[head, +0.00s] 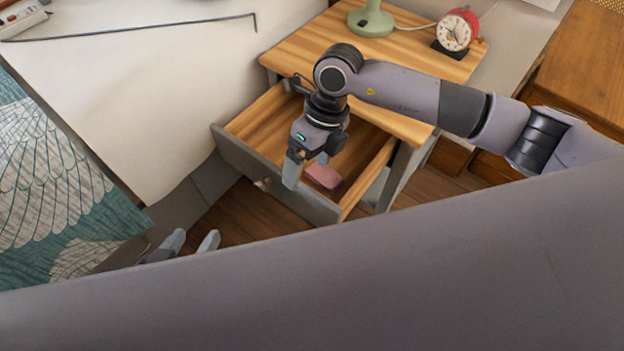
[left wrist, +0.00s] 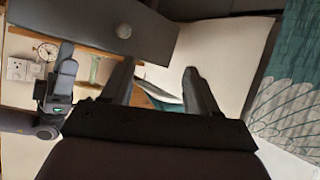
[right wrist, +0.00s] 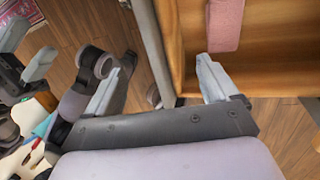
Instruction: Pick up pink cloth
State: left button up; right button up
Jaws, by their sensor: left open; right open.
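The pink cloth (head: 323,177) is a small folded block lying in the open wooden drawer (head: 243,160). In the right wrist view the pink cloth (right wrist: 225,25) lies beyond the fingers, nearer the right finger. My right gripper (head: 306,168) is open and empty at the drawer's front, beside the cloth. In the right wrist view the drawer's grey front panel (right wrist: 152,50) shows between the finger directions; I cannot tell whether they touch it. My left gripper (head: 193,243) is open and empty, low in front of the drawer, partly hidden by my own body.
A bed with a teal patterned cover (head: 50,180) is at the left. Wooden floor (head: 238,213) shows below the drawer. The drawer's side walls stand close around the cloth.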

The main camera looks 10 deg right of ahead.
aim_at(326, 174)
jog(key=w+d+f+h+b, duration=0.1)
jog(key=w+d+f+b, duration=0.1)
jog(key=w+d+f+t+h+b, duration=0.1)
jog(key=w+d+f+h+b, duration=0.1)
jog(key=shift+w+d+f, duration=0.1)
jog(key=shift+d+f, duration=0.05)
jog(key=shift+d, duration=0.2)
jog(key=shift+d+f+b, duration=0.1)
jog(key=shift+f+b, duration=0.15)
jog(key=shift+b, duration=0.3)
jog(key=f+b, duration=0.1)
jog(key=f, duration=0.2)
jog(key=f+b, duration=0.2)
jog(key=f, duration=0.1)
jog(key=shift+w+d+f, duration=0.1)
jog(key=shift+w+f, duration=0.1)
jog(key=shift+f, duration=0.5)
pick_arm(q)
jog(key=d+f+h, duration=0.1)
jog(key=d, duration=0.1)
jog(key=w+d+f+h, duration=0.1)
jog(key=f, duration=0.1)
jog(key=shift+w+d+f+n+t, duration=0.15)
jog(key=shift+d+n+t, duration=0.15)
jog(key=shift+d, duration=0.1)
pick_arm(e)
jog(key=shift+c, duration=0.3)
jog(key=c, duration=1.1)
